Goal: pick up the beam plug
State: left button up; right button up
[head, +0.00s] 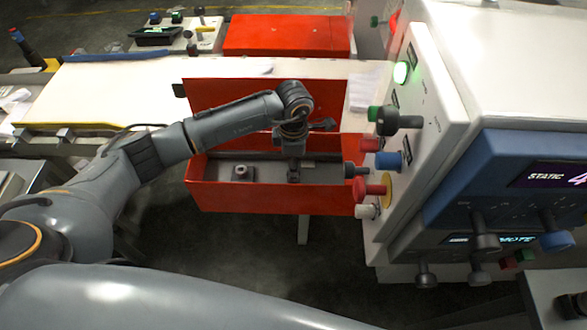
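My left arm reaches in from the left, and its gripper (294,172) points down into an open red box (265,203). The wrist hides part of the box interior, and I cannot tell whether the fingers are open or shut. A small dark part with a round top (240,173), possibly the beam plug, sits in the box to the left of the gripper, apart from it. My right gripper is not in view.
A white and blue control cabinet (440,110) with knobs and buttons sticking out stands close to the box's right side. A white table surface (110,92) lies behind my arm. A red case (285,35) is farther back.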

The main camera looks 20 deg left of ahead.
pick_arm(q)
jog(key=c, duration=1)
jog(key=shift+c, duration=0.2)
